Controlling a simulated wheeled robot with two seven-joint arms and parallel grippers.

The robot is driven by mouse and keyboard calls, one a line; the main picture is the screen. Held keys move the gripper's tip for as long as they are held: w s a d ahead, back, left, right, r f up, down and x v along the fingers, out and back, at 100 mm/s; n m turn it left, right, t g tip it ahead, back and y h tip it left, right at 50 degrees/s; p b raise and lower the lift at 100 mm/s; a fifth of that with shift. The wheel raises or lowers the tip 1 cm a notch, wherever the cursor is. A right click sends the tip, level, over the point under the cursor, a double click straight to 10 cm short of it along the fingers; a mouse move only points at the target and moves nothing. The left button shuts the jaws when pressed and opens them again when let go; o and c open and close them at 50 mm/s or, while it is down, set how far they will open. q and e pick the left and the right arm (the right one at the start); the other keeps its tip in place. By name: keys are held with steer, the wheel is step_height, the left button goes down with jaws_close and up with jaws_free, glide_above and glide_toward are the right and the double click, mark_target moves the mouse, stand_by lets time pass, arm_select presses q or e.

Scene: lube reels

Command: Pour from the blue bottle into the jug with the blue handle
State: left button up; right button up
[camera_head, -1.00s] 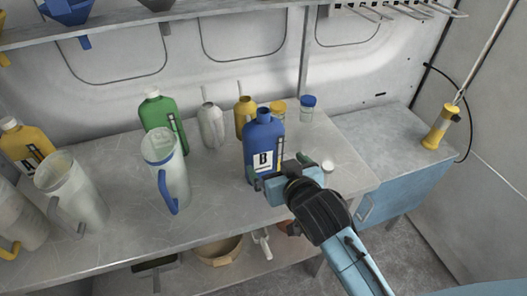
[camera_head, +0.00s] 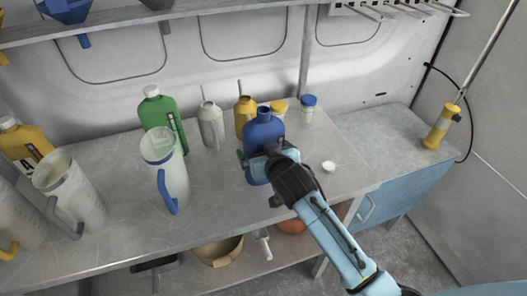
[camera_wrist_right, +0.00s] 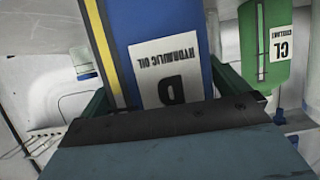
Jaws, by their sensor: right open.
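The blue bottle (camera_head: 264,131) stands upright and uncapped on the grey bench; its label reads HYDRAULIC OIL in the right wrist view (camera_wrist_right: 158,35). My right gripper (camera_head: 262,160) is open, its green fingers on both sides of the bottle's body in the wrist view. Whether they touch it cannot be told. The clear jug with the blue handle (camera_head: 165,162) stands upright to the left of the bottle, its handle towards the front. My left gripper is not in view.
A green bottle (camera_head: 161,117), a grey can (camera_head: 211,125) and a yellow can (camera_head: 244,112) stand behind. Another jug (camera_head: 72,190) with a grey-blue handle stands left. A white cap (camera_head: 328,167) lies right of the bottle. Bench between jug and bottle is clear.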

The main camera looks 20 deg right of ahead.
mark_target(266, 121)
steer(key=c, duration=0.9)
steer(key=shift+r, duration=0.15)
steer(key=shift+c, duration=0.9)
step_height(266, 121, up, 10)
steer(key=shift+p, duration=0.6)
